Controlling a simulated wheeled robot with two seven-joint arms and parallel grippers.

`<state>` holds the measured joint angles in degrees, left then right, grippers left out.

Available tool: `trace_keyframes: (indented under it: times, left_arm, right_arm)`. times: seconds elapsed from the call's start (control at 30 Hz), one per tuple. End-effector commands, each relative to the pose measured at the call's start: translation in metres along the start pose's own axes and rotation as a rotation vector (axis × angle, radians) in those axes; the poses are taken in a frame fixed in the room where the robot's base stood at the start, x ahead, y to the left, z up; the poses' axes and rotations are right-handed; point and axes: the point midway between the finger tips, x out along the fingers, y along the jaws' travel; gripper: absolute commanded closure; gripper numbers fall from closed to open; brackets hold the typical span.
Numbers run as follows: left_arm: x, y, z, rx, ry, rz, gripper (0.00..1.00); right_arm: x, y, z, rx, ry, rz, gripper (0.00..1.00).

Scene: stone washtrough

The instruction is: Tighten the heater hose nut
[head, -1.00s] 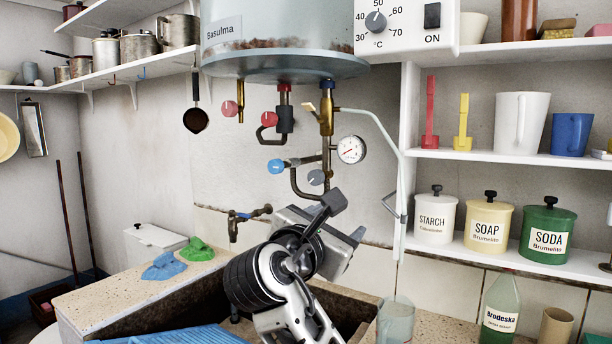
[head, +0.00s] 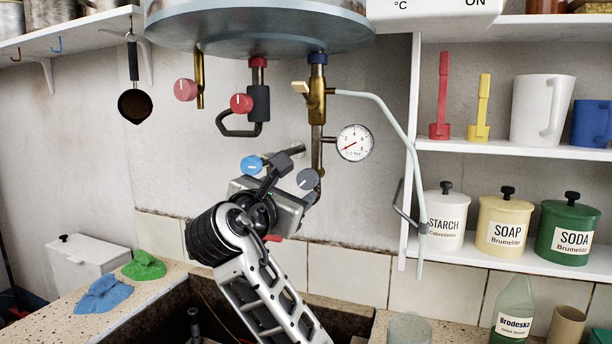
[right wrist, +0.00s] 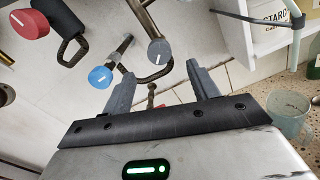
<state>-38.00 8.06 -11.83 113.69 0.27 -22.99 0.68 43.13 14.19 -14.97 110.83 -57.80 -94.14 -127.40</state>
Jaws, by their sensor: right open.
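The round heater (head: 260,28) hangs at the top, with pipes below it. A pale green hose (head: 385,115) leaves the brass fitting (head: 317,100) under the blue collar and curves down to the right. I cannot make out a separate nut clearly. My right gripper (head: 304,172) is open and empty, close to the grey knob (head: 308,180) and blue knob (head: 251,165). In the right wrist view the open fingers (right wrist: 160,72) point at the wall, with the bent pipe (right wrist: 155,75) showing between them; contact cannot be told. My left gripper is out of view.
A pressure gauge (head: 355,143) is right of the pipes; red knobs (head: 241,103) are left. A white shelf (head: 500,150) with cups and canisters stands at right. The stone trough (head: 170,322) lies below, with blue and green cloths (head: 144,265) on its edge.

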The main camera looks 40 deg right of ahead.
Motion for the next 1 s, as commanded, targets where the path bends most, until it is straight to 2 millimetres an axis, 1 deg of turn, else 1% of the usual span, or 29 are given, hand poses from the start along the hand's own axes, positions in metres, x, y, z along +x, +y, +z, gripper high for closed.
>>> trace_keyframes:
  times: [0.03, 0.2, 0.3, 0.43, 0.6, 0.9, 0.93, 0.97, 1.0]
  left_arm:
    - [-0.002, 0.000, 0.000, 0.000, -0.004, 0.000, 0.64]
    - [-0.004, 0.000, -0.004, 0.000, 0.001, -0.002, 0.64]
    - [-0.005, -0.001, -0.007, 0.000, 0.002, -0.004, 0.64]
    - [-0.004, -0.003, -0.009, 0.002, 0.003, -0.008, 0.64]
    - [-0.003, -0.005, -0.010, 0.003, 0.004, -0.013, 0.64]
    - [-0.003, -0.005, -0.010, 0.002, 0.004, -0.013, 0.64]
    - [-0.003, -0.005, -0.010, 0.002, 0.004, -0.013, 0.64]
    - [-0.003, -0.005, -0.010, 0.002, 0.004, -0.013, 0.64]
    - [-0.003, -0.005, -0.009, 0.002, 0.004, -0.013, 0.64]
  right_arm:
    - [0.013, 0.000, 0.002, -0.005, -0.002, -0.005, 0.41]
    - [0.050, -0.001, 0.002, -0.003, 0.000, -0.005, 0.41]
    - [0.069, 0.000, 0.002, -0.003, -0.001, -0.003, 0.41]
    - [0.087, 0.000, 0.001, -0.002, -0.001, -0.003, 0.41]
    - [0.100, 0.000, 0.000, 0.000, 0.000, 0.000, 0.41]
    - [0.102, 0.000, 0.000, 0.000, 0.000, 0.000, 0.41]
    - [0.102, 0.000, 0.000, 0.000, 0.000, 0.000, 0.43]
    - [0.102, 0.000, 0.000, 0.000, 0.000, 0.000, 0.52]
    - [0.102, 0.000, 0.000, 0.000, 0.000, 0.000, 0.63]
